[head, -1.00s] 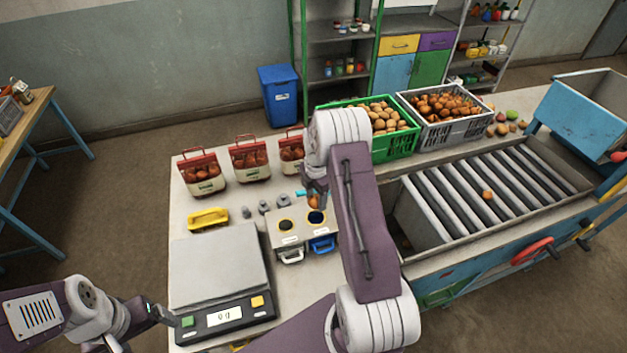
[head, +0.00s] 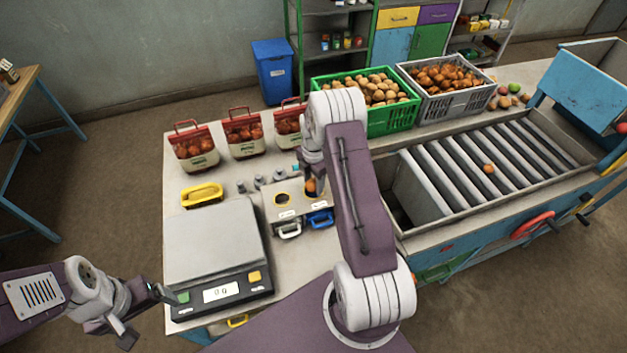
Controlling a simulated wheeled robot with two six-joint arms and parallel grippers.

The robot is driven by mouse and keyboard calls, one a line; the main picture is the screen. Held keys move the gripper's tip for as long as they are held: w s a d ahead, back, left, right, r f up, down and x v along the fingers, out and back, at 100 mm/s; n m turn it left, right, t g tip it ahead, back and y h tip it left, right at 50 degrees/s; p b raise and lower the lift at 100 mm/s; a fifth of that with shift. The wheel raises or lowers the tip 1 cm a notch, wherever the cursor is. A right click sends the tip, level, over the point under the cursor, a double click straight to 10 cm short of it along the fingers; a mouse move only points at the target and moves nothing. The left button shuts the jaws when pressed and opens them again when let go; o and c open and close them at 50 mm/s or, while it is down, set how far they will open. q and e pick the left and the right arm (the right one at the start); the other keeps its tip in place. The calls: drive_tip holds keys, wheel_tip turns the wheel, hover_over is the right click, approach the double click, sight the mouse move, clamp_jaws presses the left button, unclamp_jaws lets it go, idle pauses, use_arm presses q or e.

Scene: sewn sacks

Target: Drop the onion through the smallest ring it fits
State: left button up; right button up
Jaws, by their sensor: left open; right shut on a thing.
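My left gripper (head: 165,294) is open and empty by the scale's front left corner, away from the box.
A scale (head: 215,245) fills the table's front left. A yellow-handled object (head: 202,194), small grey weights (head: 260,182) and sacks of onions (head: 194,147) stand behind. A green crate (head: 392,122), grey crate (head: 445,106) and roller conveyor (head: 480,170) lie right.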

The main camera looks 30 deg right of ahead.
drive_tip(key=shift+f, duration=0.15)
drive_tip(key=o, duration=1.6)
drive_tip(key=shift+r, duration=0.25)
wheel_tip(320, 180, up, 8)
drive_tip(key=b, duration=0.3)
drive_tip(key=shift+f, duration=0.1)
drive_tip(key=shift+r, duration=0.4)
